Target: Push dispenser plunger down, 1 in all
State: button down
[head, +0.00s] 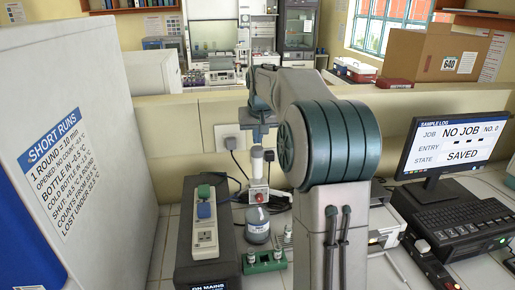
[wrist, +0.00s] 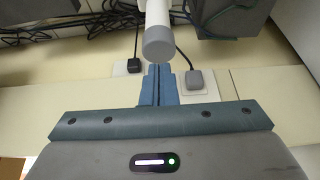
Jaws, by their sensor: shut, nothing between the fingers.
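The dispenser stands on the bench in the head view, with a grey bottle (head: 257,228) low down and a red and white part above it. Its upright white plunger (head: 257,163) rises from there. In the wrist view the plunger is a white cylinder with a grey round cap (wrist: 158,45). My gripper (head: 259,137) is just above the plunger in the head view. Its blue fingers (wrist: 159,72) are shut and empty, close by the cap. I cannot tell whether they touch it.
A black box with a white power strip (head: 205,238) stands left of the dispenser. A green rack (head: 264,261) is in front of it. A monitor (head: 455,147) showing "NO JOB" and "SAVED" stands at the right. A large white cabinet (head: 75,130) fills the left. Cables and wall sockets lie behind.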

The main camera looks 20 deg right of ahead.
aim_at(257, 148)
jog(key=shift+f, duration=0.15)
jog(key=shift+f+b, duration=1.45)
jog(key=shift+f, duration=0.35)
jog(key=shift+r, duration=0.25)
jog(key=shift+r+p, duration=1.55)
jog(key=shift+r, duration=0.15)
notch_tip(257, 148, up, 2)
jog(key=shift+r+p, duration=0.1)
jog(key=shift+p, duration=0.85)
notch_tip(257, 148, up, 4)
jog(key=shift+f, duration=0.1)
